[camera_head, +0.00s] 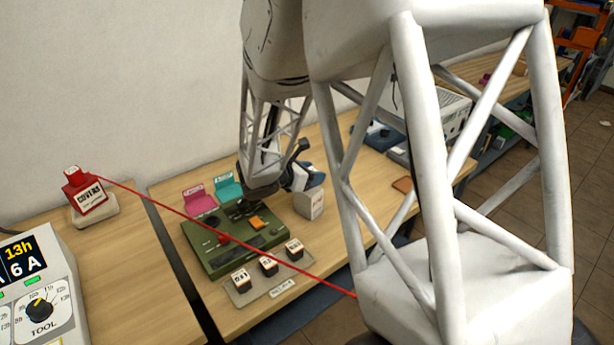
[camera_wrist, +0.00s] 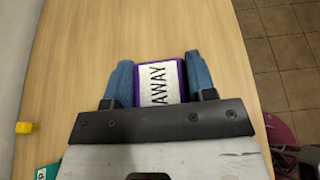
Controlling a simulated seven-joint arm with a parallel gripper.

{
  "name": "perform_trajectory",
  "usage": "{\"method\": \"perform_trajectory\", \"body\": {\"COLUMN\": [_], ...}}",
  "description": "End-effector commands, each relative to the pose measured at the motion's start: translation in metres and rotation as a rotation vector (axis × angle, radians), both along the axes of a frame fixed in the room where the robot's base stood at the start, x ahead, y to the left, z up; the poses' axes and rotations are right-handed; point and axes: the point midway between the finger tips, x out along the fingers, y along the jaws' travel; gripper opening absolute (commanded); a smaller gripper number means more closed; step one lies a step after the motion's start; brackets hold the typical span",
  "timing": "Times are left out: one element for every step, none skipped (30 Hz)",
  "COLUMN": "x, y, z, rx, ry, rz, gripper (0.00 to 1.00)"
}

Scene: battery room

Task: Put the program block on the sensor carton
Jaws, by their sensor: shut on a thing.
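My gripper (camera_wrist: 160,78) is shut on a purple block (camera_wrist: 182,80) with a white face lettered "AWAY", likely the program block. The block sits between the blue fingers in the wrist view. In the head view my gripper (camera_head: 308,176) is over the wooden table, and the block cannot be made out there. A small white carton (camera_head: 309,206), likely the sensor carton, stands just below and close to my gripper. I cannot read its print, and its top is partly hidden. The wrist view does not show this carton.
A green panel (camera_head: 215,264) with an orange button lies left of the carton. Pink (camera_head: 198,202) and teal (camera_head: 228,188) holders stand behind it. A tray (camera_head: 246,298) with small blocks is in front. A red line (camera_head: 160,206) crosses the view from a red block (camera_head: 82,192).

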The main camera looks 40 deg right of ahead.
Motion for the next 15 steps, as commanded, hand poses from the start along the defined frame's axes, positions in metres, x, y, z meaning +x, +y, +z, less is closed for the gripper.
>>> {"method": "perform_trajectory", "body": {"x": [0.006,0.01,0.014,0.016,0.018,0.021,0.022,0.023,0.025,0.025,0.025,0.026,0.026,0.026,0.025], "y": [-0.003,-0.005,-0.007,-0.008,-0.009,-0.011,-0.012,-0.012,-0.013,-0.013,-0.013,-0.013,-0.013,-0.013,-0.013], "z": [-0.001,-0.001,-0.002,-0.002,-0.002,-0.002,-0.002,-0.002,-0.003,-0.003,-0.002,-0.003,-0.002,-0.003,-0.002], "rx": [0.0,0.0,0.0,0.0,0.0,0.0,0.0,0.0,0.0,0.0,0.0,0.0,0.0,0.0,0.0], "ry": [0.0,0.0,0.0,0.0,0.0,-0.001,-0.001,-0.001,-0.001,-0.001,-0.001,0.0,-0.001,0.0,0.0], "rz": [-0.001,-0.001,-0.001,-0.001,0.0,0.0,0.0,0.0,0.0,0.0,0.0,0.0,0.0,0.0,0.0], "gripper": [0.26,0.26,0.26,0.26,0.26,0.26,0.26,0.26,0.26,0.26,0.26,0.26,0.26,0.26,0.26]}}
